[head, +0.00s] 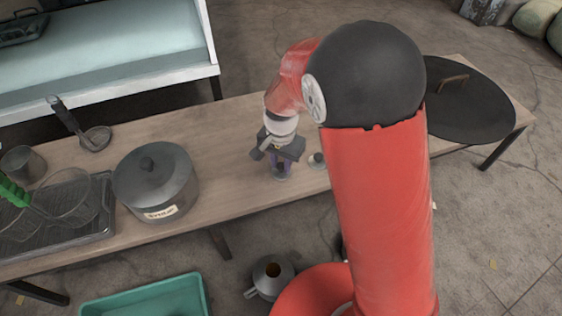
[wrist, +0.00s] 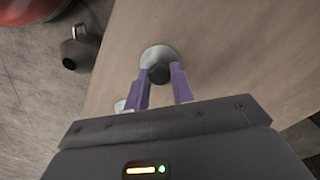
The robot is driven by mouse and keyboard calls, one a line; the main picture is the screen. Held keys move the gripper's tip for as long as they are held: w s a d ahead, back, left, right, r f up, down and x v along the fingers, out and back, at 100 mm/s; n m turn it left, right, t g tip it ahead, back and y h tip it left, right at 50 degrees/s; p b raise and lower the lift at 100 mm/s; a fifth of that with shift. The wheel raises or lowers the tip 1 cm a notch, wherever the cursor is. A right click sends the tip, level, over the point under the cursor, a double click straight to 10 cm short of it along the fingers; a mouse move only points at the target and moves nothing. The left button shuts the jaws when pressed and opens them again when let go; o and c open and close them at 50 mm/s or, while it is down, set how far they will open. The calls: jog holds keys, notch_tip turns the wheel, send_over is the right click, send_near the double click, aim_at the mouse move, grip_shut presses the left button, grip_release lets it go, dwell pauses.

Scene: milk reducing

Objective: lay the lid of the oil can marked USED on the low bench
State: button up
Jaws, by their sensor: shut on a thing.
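My gripper (head: 281,168) points down over the wooden bench (head: 228,150), near its middle. Its purple fingers are shut on the dark knob of a small round grey lid (wrist: 158,55). The lid is at or very close to the bench top; I cannot tell whether it touches. A second small pale lid-like disc (head: 317,160) lies to the right, partly hidden by my arm. A grey can (head: 268,276) with an open top stands on the floor in front of the bench; I see no readable marking on it.
A lidded grey pot (head: 155,185) with a label I cannot read clearly stands left on the bench. A rack (head: 98,235) with strainers lies farther left. A black round plate (head: 470,105) is at the right end. A teal bin (head: 145,300) is on the floor.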

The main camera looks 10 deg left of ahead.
aim_at(282, 165)
jog(key=shift+f, duration=0.15)
jog(key=o, duration=1)
notch_tip(282, 165, up, 12)
jog(key=shift+r+p, duration=0.2)
jog(key=shift+p, duration=0.95)
jog(key=shift+d+r, duration=0.1)
